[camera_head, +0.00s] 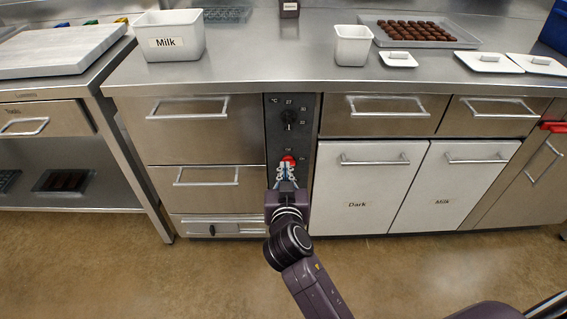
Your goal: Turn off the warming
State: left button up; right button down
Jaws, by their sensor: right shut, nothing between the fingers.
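A black control panel (304,103) runs down the front of the steel counter. It carries a black dial (290,120) with a °C scale near its top and a red switch (287,161) lower down. My right gripper (287,170) is at the red switch, its shut fingertips just below or touching it; I cannot tell which. The fingers hold nothing and partly cover the lower part of the switch. The switch's exact position is too small to read. My left gripper is not in view.
Drawers with bar handles (207,176) flank the panel on the left. White bins labelled Dark (357,205) and Milk (442,202) are on the right. A Milk container (169,42) and a tray of chocolates (388,42) stand on the counter. The floor in front is free.

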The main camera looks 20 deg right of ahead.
jog(key=b+x, duration=0.1)
jog(key=x, duration=0.8)
jog(key=shift+w, duration=0.15)
jog(key=f, duration=0.2)
jog(key=f+b, duration=0.1)
jog(key=shift+w+d+f, duration=0.1)
jog(key=shift+w+d, duration=0.05)
jog(key=shift+w, duration=0.15)
jog(key=shift+f, duration=0.55)
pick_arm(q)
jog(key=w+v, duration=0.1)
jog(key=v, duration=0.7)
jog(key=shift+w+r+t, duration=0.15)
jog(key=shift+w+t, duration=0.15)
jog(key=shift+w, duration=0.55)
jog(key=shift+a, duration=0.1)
pick_arm(e)
jog(key=shift+d, duration=0.1)
